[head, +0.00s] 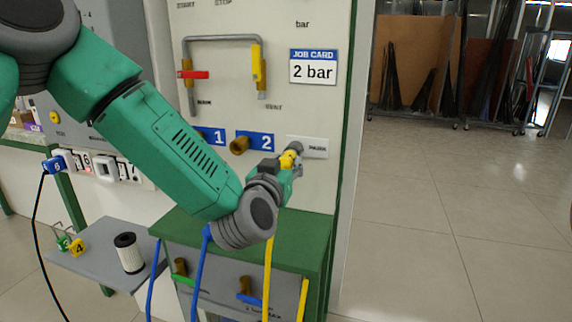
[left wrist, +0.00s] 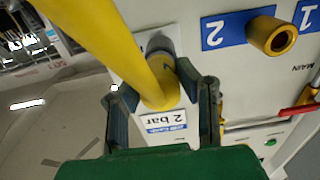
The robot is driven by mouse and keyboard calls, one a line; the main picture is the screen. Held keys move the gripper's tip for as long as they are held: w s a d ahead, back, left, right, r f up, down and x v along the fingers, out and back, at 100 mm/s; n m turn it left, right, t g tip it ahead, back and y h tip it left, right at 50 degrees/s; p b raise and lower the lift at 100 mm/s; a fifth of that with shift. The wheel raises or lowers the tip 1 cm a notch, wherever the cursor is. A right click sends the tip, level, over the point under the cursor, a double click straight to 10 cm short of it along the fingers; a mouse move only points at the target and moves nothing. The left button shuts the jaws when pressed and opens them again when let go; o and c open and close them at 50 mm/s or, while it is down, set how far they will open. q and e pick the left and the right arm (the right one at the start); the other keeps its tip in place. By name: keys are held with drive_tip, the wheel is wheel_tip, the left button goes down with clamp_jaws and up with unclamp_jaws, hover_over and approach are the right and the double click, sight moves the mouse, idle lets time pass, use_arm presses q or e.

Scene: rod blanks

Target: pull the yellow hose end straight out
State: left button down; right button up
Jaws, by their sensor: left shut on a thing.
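The yellow hose end (head: 288,157) is at the grey port beside the number 2 plate, on the panel's lower right. In the left wrist view the yellow hose end (left wrist: 166,88) lies between my two fingers, with the hose (left wrist: 128,42) running off to the upper left. My left gripper (head: 291,168) is shut on it, partly hiding it in the head view. My left gripper also shows in the left wrist view (left wrist: 165,100). The grey port (head: 296,147) touches or nearly touches the hose end; how deep it sits cannot be told. My right gripper is not in view.
A brass fitting (head: 239,145) marked 2 is just left of the port. A job card (head: 313,67) reads 2 bar. Below stands a green-topped cabinet (head: 305,232) with hoses before it. A grey shelf (head: 95,262) holds a white filter (head: 129,254). Floor at right is clear.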

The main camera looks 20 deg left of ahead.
use_arm(q)
drive_tip(key=shift+s+d, duration=0.2)
drive_tip(key=shift+s, duration=0.6)
drive_tip(key=shift+s, duration=0.55)
drive_tip(key=shift+s+a, duration=0.1)
drive_tip(key=shift+s, duration=0.5)
drive_tip(key=shift+s, duration=0.7)
approach(284, 167)
drive_tip(key=shift+w+p, duration=0.4)
drive_tip(key=shift+w, duration=0.1)
